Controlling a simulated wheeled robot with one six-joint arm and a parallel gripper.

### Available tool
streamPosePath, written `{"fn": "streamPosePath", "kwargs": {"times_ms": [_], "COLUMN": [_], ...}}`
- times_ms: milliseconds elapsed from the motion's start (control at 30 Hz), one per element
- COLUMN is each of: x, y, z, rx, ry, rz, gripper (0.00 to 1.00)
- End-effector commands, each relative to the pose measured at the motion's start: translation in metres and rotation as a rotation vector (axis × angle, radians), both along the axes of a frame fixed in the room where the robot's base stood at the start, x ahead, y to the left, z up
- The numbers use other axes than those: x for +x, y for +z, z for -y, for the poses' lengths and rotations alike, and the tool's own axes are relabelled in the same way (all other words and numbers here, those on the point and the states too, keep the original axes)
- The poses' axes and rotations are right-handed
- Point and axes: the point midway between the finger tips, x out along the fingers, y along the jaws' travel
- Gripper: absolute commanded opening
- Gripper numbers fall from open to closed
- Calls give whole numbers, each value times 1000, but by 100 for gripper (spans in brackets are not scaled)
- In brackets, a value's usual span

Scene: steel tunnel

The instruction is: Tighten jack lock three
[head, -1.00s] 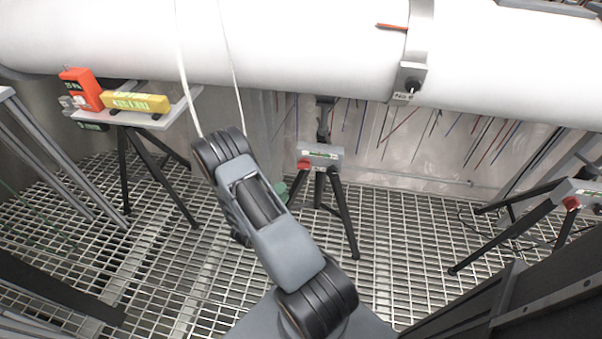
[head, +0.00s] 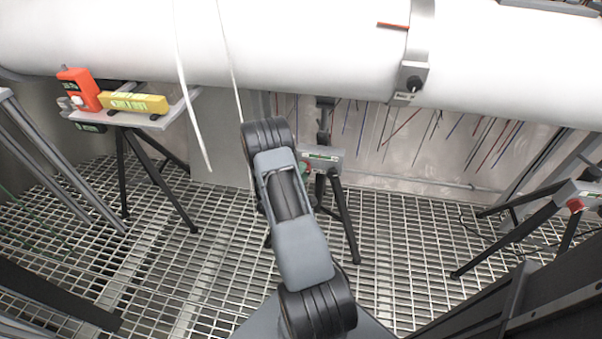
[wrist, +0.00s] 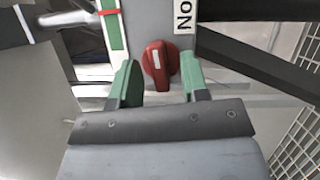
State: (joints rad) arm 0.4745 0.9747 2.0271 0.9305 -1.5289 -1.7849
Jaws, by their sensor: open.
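A red knob (wrist: 158,66) with a white line on it sits on a grey jack box in the wrist view. A "No" label (wrist: 185,15) shows beside it, its number cut off. My gripper (wrist: 160,84) is open, its green fingers on either side of the knob's lower part; I cannot tell whether they touch it. Another jack with a red knob (head: 575,204) stands at the right. I cannot read which jack is number three.
A white pipe (head: 300,45) with a clamp (head: 412,80) runs above the jacks. At the left a small table (head: 150,121) holds an orange device (head: 78,88) and a yellow level (head: 134,103). White cables hang near my arm. The floor is metal grating (head: 420,250).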

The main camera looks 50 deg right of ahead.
Motion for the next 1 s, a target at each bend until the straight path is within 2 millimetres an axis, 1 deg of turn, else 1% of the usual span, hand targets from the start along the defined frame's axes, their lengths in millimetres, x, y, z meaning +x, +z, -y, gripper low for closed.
{"fn": "streamPosePath", "kwargs": {"times_ms": [167, 600, 867, 1000], "x": [0, 0, 0, 0], "y": [0, 0, 0, 2], "z": [0, 0, 0, 0], "rx": [0, 0, 6, 29], "ry": [0, 0, 1, 1], "rz": [0, 0, 9, 47], "gripper": [42, 0, 0, 0]}}
